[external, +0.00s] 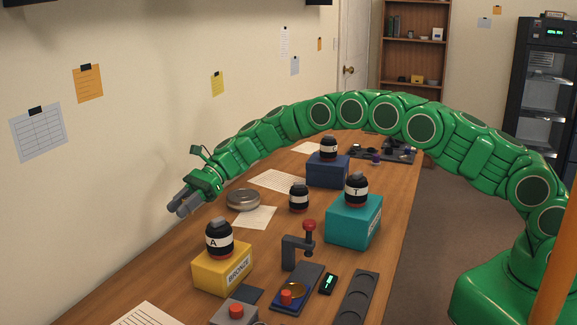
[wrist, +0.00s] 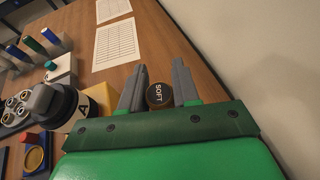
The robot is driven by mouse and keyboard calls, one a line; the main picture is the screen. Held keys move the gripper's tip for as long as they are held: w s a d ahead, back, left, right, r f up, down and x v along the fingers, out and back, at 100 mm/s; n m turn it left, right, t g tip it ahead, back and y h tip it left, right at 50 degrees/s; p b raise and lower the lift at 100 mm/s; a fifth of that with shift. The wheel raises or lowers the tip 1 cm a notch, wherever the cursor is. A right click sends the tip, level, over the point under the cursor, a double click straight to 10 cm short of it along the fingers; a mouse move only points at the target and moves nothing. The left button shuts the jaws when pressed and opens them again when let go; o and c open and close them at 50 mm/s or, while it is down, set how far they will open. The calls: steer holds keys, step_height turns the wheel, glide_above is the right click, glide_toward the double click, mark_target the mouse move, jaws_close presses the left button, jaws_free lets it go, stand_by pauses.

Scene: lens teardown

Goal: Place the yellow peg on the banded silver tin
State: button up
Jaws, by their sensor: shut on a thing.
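My gripper (external: 177,209) is raised at the left of the wooden table, near the wall side. In the wrist view my gripper (wrist: 159,70) has a dark round piece with a gold rim marked SOFT (wrist: 158,95) between its two grey fingers, and it is shut on it. The round silver tin (external: 243,199) with a band around its side lies on the table, to the right of my gripper in the external view, apart from it. I cannot make out a yellow peg in either view.
A yellow box (external: 222,271), a teal box (external: 353,225) and a blue box (external: 327,172) carry black-and-white jars. Another jar (external: 299,197) stands near the tin. A grey stand with a red knob (external: 309,226) is in front. Papers lie around the tin.

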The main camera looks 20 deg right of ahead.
steer(key=w+d+r+m+t+y, duration=0.15)
steer(key=w+d, duration=0.25)
steer(key=d, duration=0.5)
steer(key=w+d+r+m+t, duration=0.2)
steer(key=w+d+t, duration=0.1)
steer(key=d, duration=0.7)
steer(key=w+d+r+m+t, duration=0.15)
steer(key=w+d, duration=0.25)
steer(key=d, duration=0.5)
glide_above(238, 195)
steer(key=shift+m, duration=0.3)
steer(key=shift+s+d+f, duration=0.1)
steer(key=shift+s+f, duration=0.05)
steer(key=shift+f, duration=2.2)
steer(key=shift+s+f, duration=0.1)
steer(key=shift+f, duration=2.2)
steer(key=shift+w+f, duration=0.2)
steer(key=shift+f, duration=1.6)
steer(key=shift+f, duration=0.2)
